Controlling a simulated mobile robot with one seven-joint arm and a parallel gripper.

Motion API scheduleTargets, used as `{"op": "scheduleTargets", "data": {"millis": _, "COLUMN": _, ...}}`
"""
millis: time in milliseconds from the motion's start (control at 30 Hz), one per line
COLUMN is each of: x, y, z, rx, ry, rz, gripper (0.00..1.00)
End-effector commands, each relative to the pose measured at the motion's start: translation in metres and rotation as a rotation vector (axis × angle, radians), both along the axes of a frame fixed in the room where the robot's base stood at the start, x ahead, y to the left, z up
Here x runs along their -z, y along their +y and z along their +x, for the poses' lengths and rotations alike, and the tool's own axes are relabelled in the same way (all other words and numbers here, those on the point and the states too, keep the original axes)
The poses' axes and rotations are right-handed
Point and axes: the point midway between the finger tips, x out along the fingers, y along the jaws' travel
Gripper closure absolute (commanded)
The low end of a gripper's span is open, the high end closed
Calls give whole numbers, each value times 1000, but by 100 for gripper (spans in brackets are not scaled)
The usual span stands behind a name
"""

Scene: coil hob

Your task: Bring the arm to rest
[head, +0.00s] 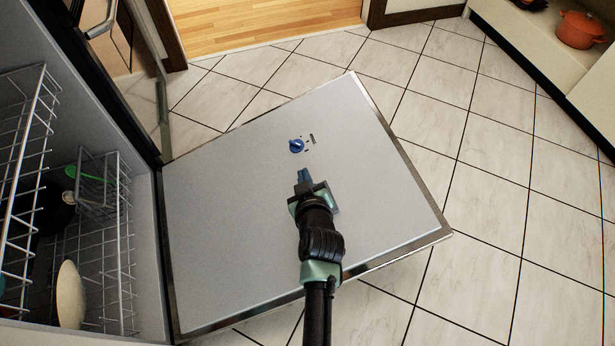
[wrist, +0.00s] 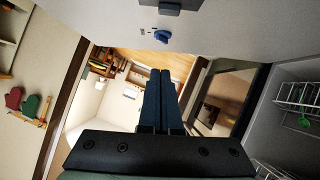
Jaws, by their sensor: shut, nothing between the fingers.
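My gripper (head: 304,176) is shut and empty, its blue fingers together. In the head view it is in front of the grey inner panel of the open dishwasher door (head: 225,225), just below a blue knob (head: 297,146). I cannot tell whether it touches the panel. In the wrist view the shut fingers (wrist: 160,85) point away toward the room, with the blue knob (wrist: 162,37) above them on the panel.
At left is the dishwasher inside, with wire racks (head: 100,190), a pale plate (head: 70,294) and a green utensil (head: 85,175). An orange pot (head: 580,30) sits on a shelf at upper right. Tiled floor (head: 500,180) to the right is clear.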

Motion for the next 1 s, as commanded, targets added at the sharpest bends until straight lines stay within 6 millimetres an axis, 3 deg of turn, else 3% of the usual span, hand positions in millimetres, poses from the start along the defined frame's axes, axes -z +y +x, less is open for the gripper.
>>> {"op": "scheduleTargets", "data": {"millis": 100, "x": -24, "y": -1, "z": -26, "rx": 0, "ry": 6, "rz": -1, "gripper": 100}}
{"op": "scheduleTargets", "data": {"millis": 333, "x": -51, "y": -2, "z": -58, "rx": 1, "ry": 5, "rz": -1, "gripper": 100}}
{"op": "scheduleTargets", "data": {"millis": 600, "x": -60, "y": -2, "z": -71, "rx": 0, "ry": 4, "rz": -1, "gripper": 100}}
{"op": "scheduleTargets", "data": {"millis": 733, "x": -71, "y": -2, "z": -64, "rx": 4, "ry": -17, "rz": 3, "gripper": 100}}
{"op": "scheduleTargets", "data": {"millis": 867, "x": -123, "y": 0, "z": -38, "rx": 18, "ry": -108, "rz": 25, "gripper": 100}}
{"op": "scheduleTargets", "data": {"millis": 1000, "x": -221, "y": 2, "z": -4, "rx": 44, "ry": -275, "rz": 70, "gripper": 100}}
